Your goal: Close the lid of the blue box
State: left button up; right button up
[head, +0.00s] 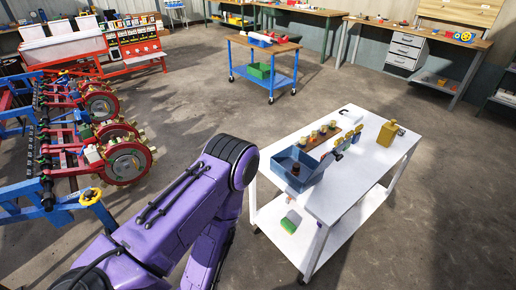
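The blue box (284,170) stands on the left part of the white cart's top. It is open at the top, and a small dark reddish-brown item (295,169) shows inside it. A flat grey-blue panel slants along its right side; I cannot tell whether this is the lid or a box wall. My purple arm reaches in from the lower left, and its elbow is left of the cart. Its forearm drops downward and leaves the frame at the bottom. Neither of my grippers is in view.
The white cart (349,195) also carries a brown rack (321,137) of small cups, a yellow container (388,133) and small items right of the box. A green-topped block (290,221) lies on its lower shelf. A blue wheeled table (264,62) stands behind. Floor around the cart is clear.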

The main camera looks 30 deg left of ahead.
aim_at(327, 160)
jog(key=u, duration=0.4)
jog(key=i, duration=1)
